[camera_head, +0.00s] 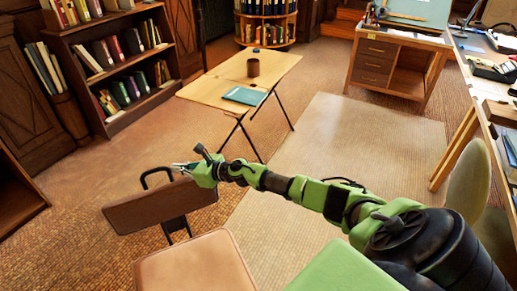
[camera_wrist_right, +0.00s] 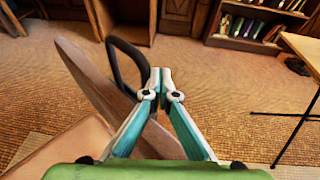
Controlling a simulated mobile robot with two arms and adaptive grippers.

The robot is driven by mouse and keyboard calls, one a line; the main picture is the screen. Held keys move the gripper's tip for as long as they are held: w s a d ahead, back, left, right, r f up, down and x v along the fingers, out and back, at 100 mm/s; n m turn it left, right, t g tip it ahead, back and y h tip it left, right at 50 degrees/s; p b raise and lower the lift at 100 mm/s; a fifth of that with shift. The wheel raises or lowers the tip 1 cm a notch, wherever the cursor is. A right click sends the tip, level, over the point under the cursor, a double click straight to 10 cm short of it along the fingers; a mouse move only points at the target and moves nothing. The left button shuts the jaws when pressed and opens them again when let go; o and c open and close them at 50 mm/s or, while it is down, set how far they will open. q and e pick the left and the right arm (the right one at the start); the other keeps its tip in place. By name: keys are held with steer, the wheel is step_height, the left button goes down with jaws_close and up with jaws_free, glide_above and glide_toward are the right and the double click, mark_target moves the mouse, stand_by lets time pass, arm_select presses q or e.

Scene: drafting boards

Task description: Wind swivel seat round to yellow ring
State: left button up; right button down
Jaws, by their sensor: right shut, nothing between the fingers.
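The swivel seat stands at the lower left of the head view, with a tan seat pad (camera_head: 195,262), a brown backrest (camera_head: 150,208) and a black loop (camera_head: 146,179) rising behind the backrest. My right gripper (camera_head: 181,166) is above the backrest's upper right end, with its fingers close to the loop. In the right wrist view the fingers (camera_wrist_right: 161,80) are shut and empty, beside the black loop (camera_wrist_right: 140,62) and the backrest edge (camera_wrist_right: 90,72). I cannot tell whether they touch. I see no yellow ring. My left gripper is out of view.
A folding table (camera_head: 215,88) with a cup (camera_head: 253,67) and a teal book (camera_head: 244,96) stands beyond my right arm. A bookcase (camera_head: 115,65) is at the left and a desk (camera_head: 385,65) at the back right. Open carpet (camera_head: 350,135) lies between.

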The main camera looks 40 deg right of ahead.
mark_target(168, 170)
steer(key=shift+w+a, duration=0.35)
steer(key=shift+a, duration=0.35)
steer(key=shift+w+a, duration=0.4)
steer(key=shift+a, duration=0.25)
steer(key=shift+w+a, duration=0.35)
steer(key=shift+a, duration=0.35)
